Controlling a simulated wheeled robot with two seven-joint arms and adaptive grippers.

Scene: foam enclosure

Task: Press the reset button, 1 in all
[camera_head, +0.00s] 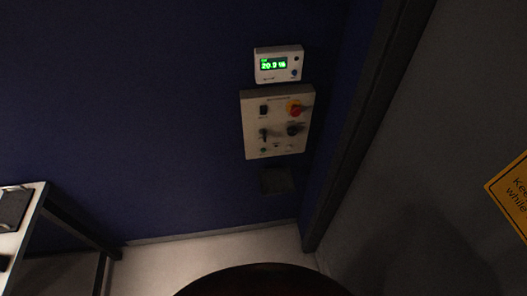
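A beige control panel (277,145) is mounted on the dark blue wall near the picture's middle. The labels are too small to read, so I cannot tell which control is the reset button. A white display unit (278,65) with green digits and small round buttons is above the panel. Neither of my grippers is in view.
A dark box (277,180) is on the wall below the panel. A dark door frame (365,125) and grey surface with a yellow sign (511,195) are at right. A table (33,222) stands at lower left. The wall left of the panel is clear.

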